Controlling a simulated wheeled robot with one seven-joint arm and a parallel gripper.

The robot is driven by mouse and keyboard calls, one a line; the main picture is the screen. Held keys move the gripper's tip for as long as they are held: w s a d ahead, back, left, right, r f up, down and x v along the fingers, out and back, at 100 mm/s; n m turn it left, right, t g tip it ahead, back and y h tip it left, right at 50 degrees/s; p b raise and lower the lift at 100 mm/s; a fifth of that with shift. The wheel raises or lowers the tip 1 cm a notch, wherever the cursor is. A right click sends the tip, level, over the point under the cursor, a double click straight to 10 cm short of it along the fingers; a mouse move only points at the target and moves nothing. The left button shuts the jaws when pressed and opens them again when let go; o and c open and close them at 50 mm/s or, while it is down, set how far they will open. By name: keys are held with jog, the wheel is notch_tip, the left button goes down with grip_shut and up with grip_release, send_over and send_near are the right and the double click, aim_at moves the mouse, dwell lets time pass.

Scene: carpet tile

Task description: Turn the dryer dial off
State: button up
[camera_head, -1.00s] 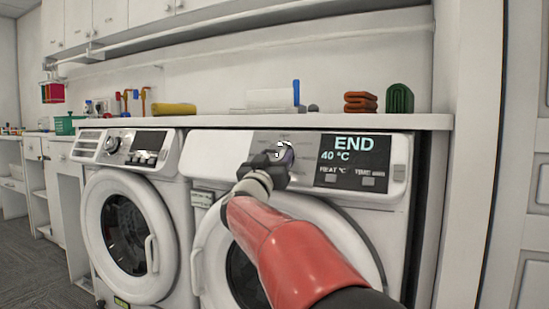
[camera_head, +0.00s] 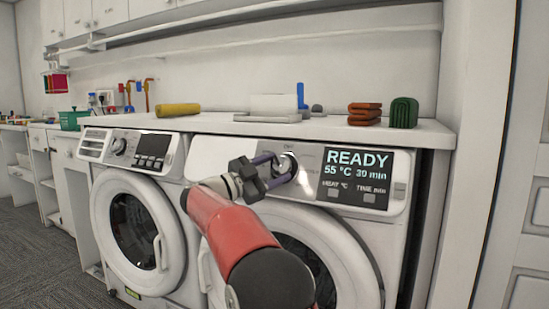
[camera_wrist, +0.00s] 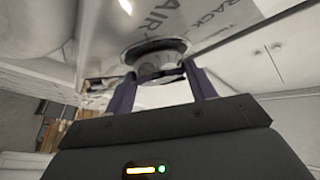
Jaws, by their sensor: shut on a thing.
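The dryer (camera_head: 300,222) is the white machine on the right. Its round dial (camera_head: 289,160) sits on the control panel, left of the display (camera_head: 355,175), which reads READY, 55 °C, 30 min. My gripper (camera_head: 279,168) is at the dial, its two purple fingers shut on it. In the wrist view, the dial (camera_wrist: 155,54) is between the fingertips of my gripper (camera_wrist: 160,77). The fingers hide part of the dial, and its pointer setting cannot be read.
A washer (camera_head: 138,220) with its own dial stands to the left. The counter (camera_head: 225,123) above carries a yellow roll (camera_head: 178,110), white folded cloths (camera_head: 272,105), brown folded cloths (camera_head: 364,114) and a green item (camera_head: 404,112). My red arm crosses in front of the dryer door.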

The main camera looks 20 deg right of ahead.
jog(key=m+g+p, duration=0.1)
jog(key=m+g+y+p, duration=0.1)
jog(key=m+p, duration=0.1)
jog(key=r+m+g+p, duration=0.1)
jog(key=shift+w+m+g+y, duration=0.25)
jog(key=shift+m+g+y, duration=0.15)
jog(key=shift+w+f+m+g+y+p, duration=0.1)
jog(key=shift+m+g+y+p, duration=1.05)
jog(key=shift+m, duration=0.65)
jog(key=shift+y, duration=0.25)
jog(key=o, duration=1)
